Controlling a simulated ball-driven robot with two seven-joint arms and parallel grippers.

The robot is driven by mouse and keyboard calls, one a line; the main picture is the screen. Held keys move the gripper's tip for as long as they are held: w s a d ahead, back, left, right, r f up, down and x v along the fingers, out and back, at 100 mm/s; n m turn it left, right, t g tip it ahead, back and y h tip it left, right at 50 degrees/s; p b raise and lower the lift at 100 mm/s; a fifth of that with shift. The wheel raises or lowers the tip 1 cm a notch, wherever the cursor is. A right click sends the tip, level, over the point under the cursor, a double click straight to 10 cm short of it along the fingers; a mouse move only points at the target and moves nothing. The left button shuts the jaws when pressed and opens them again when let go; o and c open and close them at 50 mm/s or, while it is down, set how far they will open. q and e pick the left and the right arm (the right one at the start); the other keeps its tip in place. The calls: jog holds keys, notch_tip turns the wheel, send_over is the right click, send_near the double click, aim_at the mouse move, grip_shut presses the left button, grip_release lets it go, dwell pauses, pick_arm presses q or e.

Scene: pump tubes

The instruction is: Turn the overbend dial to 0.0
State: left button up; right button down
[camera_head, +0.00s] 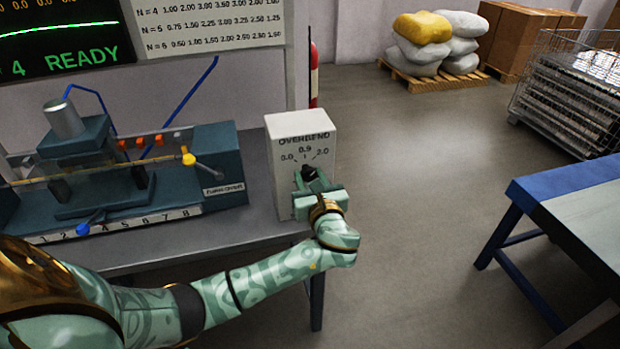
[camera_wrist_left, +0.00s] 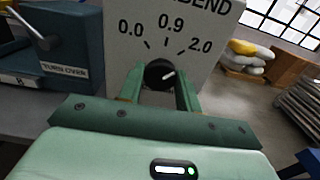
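The overbend dial (camera_wrist_left: 159,74) is a round black knob on the front of a white box (camera_head: 300,128). The scale above it reads 0.0, 0.9 and 2.0. In the left wrist view its white pointer mark slants up and right, toward the 2.0 side. My left gripper (camera_head: 311,181) is in front of the box. In the left wrist view its two green fingers stand apart, one on each side of the dial, with a narrow gap showing beside the knob. The fingers partly cover the dial in the head view. My right gripper is not in view.
The box stands at the right end of a grey bench (camera_head: 240,222). A teal machine (camera_head: 220,165) with a yellow-knobbed lever (camera_head: 189,159) is to its left. A screen (camera_head: 65,40) reads READY. Open floor lies to the right, before a blue-edged table (camera_head: 565,182).

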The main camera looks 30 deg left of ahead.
pick_arm(q)
jog(key=shift+n, duration=0.3)
jog(key=shift+n+p, duration=0.4)
jog(key=shift+n, duration=2.2)
jog(key=n, duration=0.2)
jog(key=shift+f+n, duration=0.15)
jog(key=shift+n, duration=0.25)
jog(key=n+b, duration=0.2)
jog(key=n, duration=0.2)
jog(key=shift+w, duration=0.1)
jog(key=n+b, duration=0.2)
jog(key=n, duration=0.3)
jog(key=shift+b, duration=0.4)
jog(key=shift+n, duration=0.3)
jog(key=o, duration=1)
jog(key=shift+r, duration=0.2)
